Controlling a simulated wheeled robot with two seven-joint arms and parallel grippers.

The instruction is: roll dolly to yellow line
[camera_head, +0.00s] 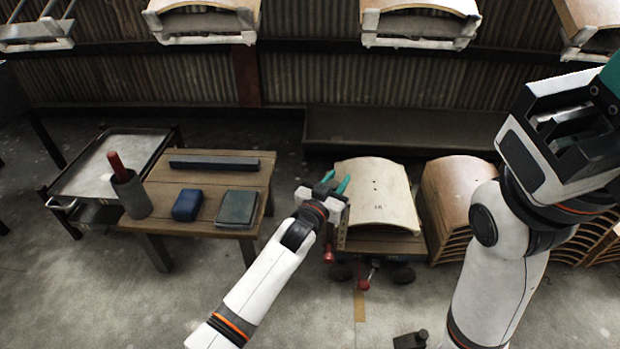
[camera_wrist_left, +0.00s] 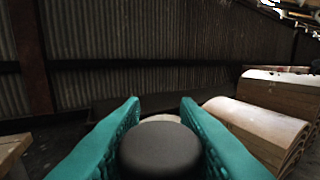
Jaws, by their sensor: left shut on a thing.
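The dolly (camera_head: 410,246) stands low on the floor in the middle of the head view, with dark wheels and a red-tipped part at its front. A pale curved panel (camera_head: 380,195) lies on it. My left gripper (camera_head: 335,184) is at the dolly's left end. In the left wrist view its teal fingers flank a dark rounded part (camera_wrist_left: 160,148), which looks like the dolly's handle; the gripper is shut on it. A short yellow line (camera_head: 360,304) shows on the floor in front of the dolly. My right gripper (camera_head: 611,80) is at the right edge, its fingers mostly cut off.
Stacked curved panels (camera_head: 461,190) stand close right of the dolly. A wooden table (camera_head: 165,205) at left holds a blue box, a dark box, a bar and a cup. A metal cart (camera_head: 105,160) stands behind it. A small dark object (camera_head: 411,341) lies at the front.

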